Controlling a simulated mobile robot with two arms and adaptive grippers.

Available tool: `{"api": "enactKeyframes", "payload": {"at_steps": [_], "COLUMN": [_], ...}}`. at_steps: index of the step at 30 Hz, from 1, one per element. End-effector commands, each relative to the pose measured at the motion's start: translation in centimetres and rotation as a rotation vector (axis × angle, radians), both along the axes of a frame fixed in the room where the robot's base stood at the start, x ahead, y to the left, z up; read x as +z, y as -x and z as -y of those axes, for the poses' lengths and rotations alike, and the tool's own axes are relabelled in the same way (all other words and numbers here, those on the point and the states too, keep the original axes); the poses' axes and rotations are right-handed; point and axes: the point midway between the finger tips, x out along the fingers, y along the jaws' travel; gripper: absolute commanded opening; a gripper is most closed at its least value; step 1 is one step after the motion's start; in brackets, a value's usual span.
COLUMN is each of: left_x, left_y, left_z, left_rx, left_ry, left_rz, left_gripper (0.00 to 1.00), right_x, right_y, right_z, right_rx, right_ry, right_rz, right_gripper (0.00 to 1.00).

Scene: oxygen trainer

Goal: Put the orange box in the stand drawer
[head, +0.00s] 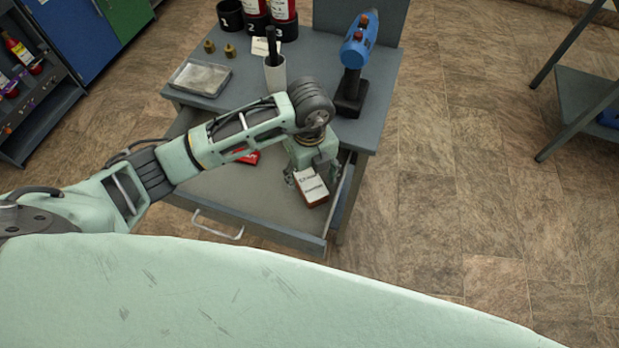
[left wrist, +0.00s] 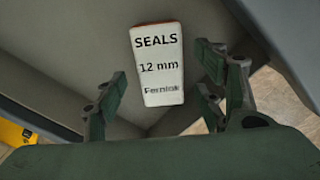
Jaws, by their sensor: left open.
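The orange box (head: 312,190) shows a white label on top and orange-brown sides; it is inside the open stand drawer (head: 262,226), near the drawer's right side. In the left wrist view the box (left wrist: 158,66) shows its label, "SEALS 12 mm", and appears to rest on the grey drawer floor. My left gripper (head: 312,172) is over the drawer just behind the box. In the left wrist view its open fingers (left wrist: 163,78) stand on either side of the box, with gaps visible. My arm hides part of the drawer. My right gripper is not in view.
A red item (head: 248,157) lies in the drawer, partly behind my arm. On the stand top (head: 318,62) are a blue tool (head: 357,45), a white cup (head: 275,75), a clear-lidded case (head: 200,77) and red cylinders. Floor to the right is clear up to another table.

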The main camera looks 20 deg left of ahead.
Motion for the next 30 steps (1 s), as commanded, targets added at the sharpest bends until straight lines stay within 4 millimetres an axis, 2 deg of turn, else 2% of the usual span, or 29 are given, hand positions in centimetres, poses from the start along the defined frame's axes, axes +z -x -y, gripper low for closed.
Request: {"api": "enactKeyframes", "payload": {"at_steps": [6, 12, 18, 30], "left_x": [4.8, 7.8, 8.8, 8.8], "left_y": [-0.2, -0.1, 0.0, 0.0], "left_z": [0.0, 0.0, 0.0, 0.0], "left_rx": [-0.001, 0.000, 0.001, 0.000], "left_ry": [0.000, 0.001, 0.000, 0.001], "left_rz": [0.006, 0.004, 0.001, 0.001], "left_gripper": [0.64, 0.64, 0.64, 0.64], "right_x": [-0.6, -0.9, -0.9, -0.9], "right_y": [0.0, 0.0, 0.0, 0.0], "right_z": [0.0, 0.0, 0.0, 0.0], "right_rx": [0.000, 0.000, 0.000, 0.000], "right_ry": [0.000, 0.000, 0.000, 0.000], "right_rz": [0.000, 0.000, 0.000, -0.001], "right_gripper": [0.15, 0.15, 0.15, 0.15]}}
